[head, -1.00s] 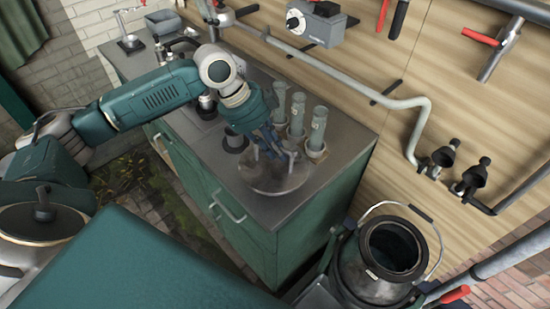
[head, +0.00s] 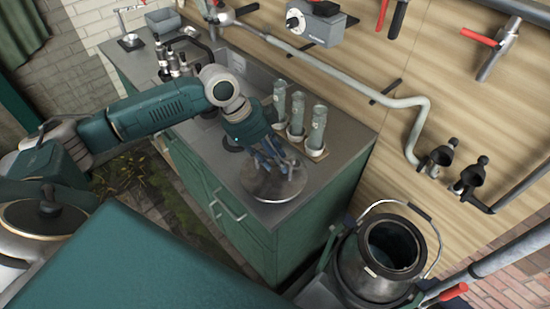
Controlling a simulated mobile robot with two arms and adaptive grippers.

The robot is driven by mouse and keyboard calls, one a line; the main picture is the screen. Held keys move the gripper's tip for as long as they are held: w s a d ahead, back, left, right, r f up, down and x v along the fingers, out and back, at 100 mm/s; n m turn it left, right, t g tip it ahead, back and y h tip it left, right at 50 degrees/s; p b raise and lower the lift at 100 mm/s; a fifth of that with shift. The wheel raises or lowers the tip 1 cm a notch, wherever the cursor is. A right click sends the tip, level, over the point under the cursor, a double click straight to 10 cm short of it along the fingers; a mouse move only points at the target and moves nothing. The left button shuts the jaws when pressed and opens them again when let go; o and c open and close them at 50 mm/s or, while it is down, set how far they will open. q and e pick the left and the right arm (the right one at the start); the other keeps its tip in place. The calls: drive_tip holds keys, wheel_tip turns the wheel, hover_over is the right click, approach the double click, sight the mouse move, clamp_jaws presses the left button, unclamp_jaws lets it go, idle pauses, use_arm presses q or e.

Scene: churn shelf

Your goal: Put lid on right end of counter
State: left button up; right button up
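The lid, a round grey metal disc (head: 300,187), is at the right end of the grey counter (head: 341,158), close to its front edge. It looks level and appears to rest on the counter top. My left gripper (head: 275,167) points down over the middle of the lid, with its fingers at the lid's centre. The fingers overlap the centre, so I cannot tell whether they grip a handle or are parted around it. My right gripper is not in view.
Several grey-green cylinders (head: 318,128) stand in pale holders behind the lid, near the wall. An open metal churn (head: 372,281) with a raised wire handle stands right of the counter. Bottles (head: 173,63) and a sink lie farther left. Pipes and tools hang on the wooden wall.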

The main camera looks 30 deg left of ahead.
use_arm(q)
drive_tip(key=b+v, duration=0.1)
drive_tip(key=v, duration=1.1)
drive_tip(key=shift+b, duration=0.4)
